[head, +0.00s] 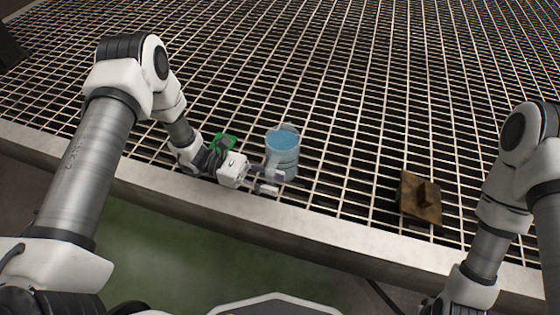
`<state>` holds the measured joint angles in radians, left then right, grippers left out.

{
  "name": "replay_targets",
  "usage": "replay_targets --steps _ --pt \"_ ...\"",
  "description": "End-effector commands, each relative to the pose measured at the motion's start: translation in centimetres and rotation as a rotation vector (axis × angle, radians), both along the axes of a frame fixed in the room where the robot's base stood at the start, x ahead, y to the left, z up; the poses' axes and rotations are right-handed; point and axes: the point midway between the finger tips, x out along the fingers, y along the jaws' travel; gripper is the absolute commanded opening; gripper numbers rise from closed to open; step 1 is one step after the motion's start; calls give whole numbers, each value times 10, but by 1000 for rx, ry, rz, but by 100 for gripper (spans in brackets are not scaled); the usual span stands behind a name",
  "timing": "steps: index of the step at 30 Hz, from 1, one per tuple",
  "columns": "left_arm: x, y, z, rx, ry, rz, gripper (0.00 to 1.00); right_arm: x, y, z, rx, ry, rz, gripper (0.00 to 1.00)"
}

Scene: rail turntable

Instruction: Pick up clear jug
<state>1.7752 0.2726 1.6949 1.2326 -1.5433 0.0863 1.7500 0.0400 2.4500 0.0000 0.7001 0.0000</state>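The clear jug (283,143) stands upright on the metal grating, near its front edge in the middle of the head view. It is see-through with a bluish tint. My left gripper (276,182) is low in front of the jug, pointing right. Its two fingers look spread apart with nothing seen between them. The far finger overlaps the jug's lower part in the picture; I cannot tell whether it touches. My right arm comes in from the right, and its gripper is not in view.
The grating (370,90) is open and mostly clear behind the jug. A rusty brown block with a raised piece (421,198) lies to the right. A green object (223,142) is just behind my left wrist. A pale metal rim (330,232) runs along the front.

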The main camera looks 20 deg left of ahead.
Motion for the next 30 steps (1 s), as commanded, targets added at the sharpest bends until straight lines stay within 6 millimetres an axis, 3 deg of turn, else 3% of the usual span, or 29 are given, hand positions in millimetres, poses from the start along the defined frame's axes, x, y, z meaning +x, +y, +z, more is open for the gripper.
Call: replay_targets --steps 1,2,3,16,26,30 --pt "0 0 0 0 0 0 14 0 0 0 0 0 0 0" --pt "0 0 0 0 0 0 4 0 0 0 0 0 0 0" --pt "0 0 0 0 0 0 0 0 0 0 0 0 0 0" --pt "0 0 4 -1 -1 0 0 0 0 3 0 0 0 0" --pt "0 1 40 -1 -1 1 0 0 0 26 0 0 0 0" --pt "-21 -8 42 -2 5 -1 0 0 0 34 0 0 0 0"
